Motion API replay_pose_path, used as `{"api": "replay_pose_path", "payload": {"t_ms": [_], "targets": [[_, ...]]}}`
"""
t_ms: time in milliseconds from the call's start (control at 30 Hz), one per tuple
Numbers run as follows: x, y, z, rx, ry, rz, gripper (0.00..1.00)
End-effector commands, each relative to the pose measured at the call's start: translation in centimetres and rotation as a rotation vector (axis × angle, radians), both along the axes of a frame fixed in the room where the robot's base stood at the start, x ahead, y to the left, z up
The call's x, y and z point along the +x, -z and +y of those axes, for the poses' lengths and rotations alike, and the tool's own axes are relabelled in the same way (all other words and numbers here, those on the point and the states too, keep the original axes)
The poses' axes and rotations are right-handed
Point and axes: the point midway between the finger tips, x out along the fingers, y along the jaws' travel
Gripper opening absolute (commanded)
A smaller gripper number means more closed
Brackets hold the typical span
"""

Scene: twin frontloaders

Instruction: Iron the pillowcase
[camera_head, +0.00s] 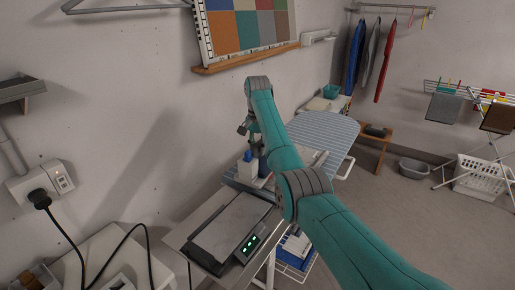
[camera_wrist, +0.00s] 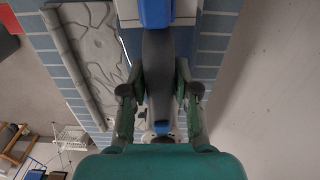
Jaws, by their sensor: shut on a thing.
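My gripper (camera_wrist: 160,98) is closed around the dark grey handle of an iron (camera_wrist: 157,60) with white and blue parts. In the head view my gripper (camera_head: 250,132) is above the iron's blue and white body (camera_head: 247,168), at the near left end of the blue striped ironing board (camera_head: 325,128). I cannot tell whether the iron's sole touches a surface. A grey wrinkled cloth, probably the pillowcase (camera_wrist: 98,48), lies on the board beside the iron in the wrist view, with a thick roll along one edge. In the head view my arm hides much of the board.
A grey flat device with a lit green display (camera_head: 230,225) stands on a table in front of the board. A wall shelf (camera_head: 245,60) is above. A bench (camera_head: 375,140), grey tub (camera_head: 415,167), white basket (camera_head: 483,177) and drying rack (camera_head: 470,92) stand right. Floor (camera_head: 400,215) is clear.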

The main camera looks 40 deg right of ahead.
Motion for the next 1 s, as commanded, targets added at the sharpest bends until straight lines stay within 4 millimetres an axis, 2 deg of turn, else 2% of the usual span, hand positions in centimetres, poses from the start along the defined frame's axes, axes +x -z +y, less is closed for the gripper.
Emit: {"api": "replay_pose_path", "payload": {"t_ms": [1000], "targets": [[-0.12, 0.82, -0.42, -0.001, -0.001, -0.002, 0.00]]}}
